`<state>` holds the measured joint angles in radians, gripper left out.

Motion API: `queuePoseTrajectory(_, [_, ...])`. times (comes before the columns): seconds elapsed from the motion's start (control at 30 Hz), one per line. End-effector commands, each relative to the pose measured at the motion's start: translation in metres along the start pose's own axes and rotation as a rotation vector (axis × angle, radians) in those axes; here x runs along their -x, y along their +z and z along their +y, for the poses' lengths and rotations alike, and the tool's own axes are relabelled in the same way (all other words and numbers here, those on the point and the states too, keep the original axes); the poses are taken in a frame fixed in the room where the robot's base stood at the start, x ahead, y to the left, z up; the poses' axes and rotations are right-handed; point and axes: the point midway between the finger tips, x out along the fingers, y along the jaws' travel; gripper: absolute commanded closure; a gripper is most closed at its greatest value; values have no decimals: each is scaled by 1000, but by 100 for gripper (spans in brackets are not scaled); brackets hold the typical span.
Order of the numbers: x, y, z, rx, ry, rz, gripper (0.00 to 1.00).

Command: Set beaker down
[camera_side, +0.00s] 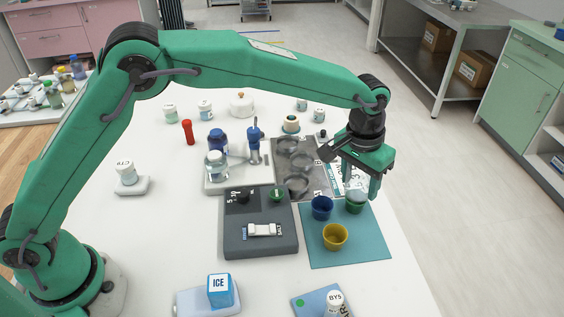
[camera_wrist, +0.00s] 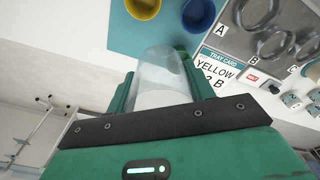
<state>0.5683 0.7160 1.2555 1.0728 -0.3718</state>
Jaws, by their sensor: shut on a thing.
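A clear beaker (camera_wrist: 160,78) with pale contents is held between the green fingers of my gripper (camera_wrist: 157,92). In the side view my gripper (camera_side: 360,182) points down over the far right part of the teal mat (camera_side: 375,246), and the beaker (camera_side: 355,187) shows faintly between its fingers. A green cup (camera_side: 355,205) shows just below it; I cannot tell the gap. A blue cup (camera_side: 321,208) and a yellow cup (camera_side: 335,238) stand on the mat. The metal tray (camera_side: 316,170) with ring-shaped places and a tray card reading "YELLOW 2 B" (camera_wrist: 219,69) lies beside the mat.
A dark grey block (camera_side: 262,244) stands left of the mat. A pale stand with bottles and a blue device (camera_side: 254,145) is behind it. An ICE box (camera_side: 220,290) and a BYS jar (camera_side: 334,303) are at the front.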

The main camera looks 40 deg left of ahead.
Motion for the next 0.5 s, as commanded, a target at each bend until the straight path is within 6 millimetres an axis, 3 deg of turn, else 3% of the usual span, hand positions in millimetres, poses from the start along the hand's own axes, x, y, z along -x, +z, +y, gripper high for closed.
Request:
queuePoseTrajectory(0.03, [0,9,21,-40,4,-1,69])
queuePoseTrajectory(0.2, [1,39,79,-156,14,-5,69])
queuePoseTrajectory(0.5, [4,104,167,-348,31,-12,69])
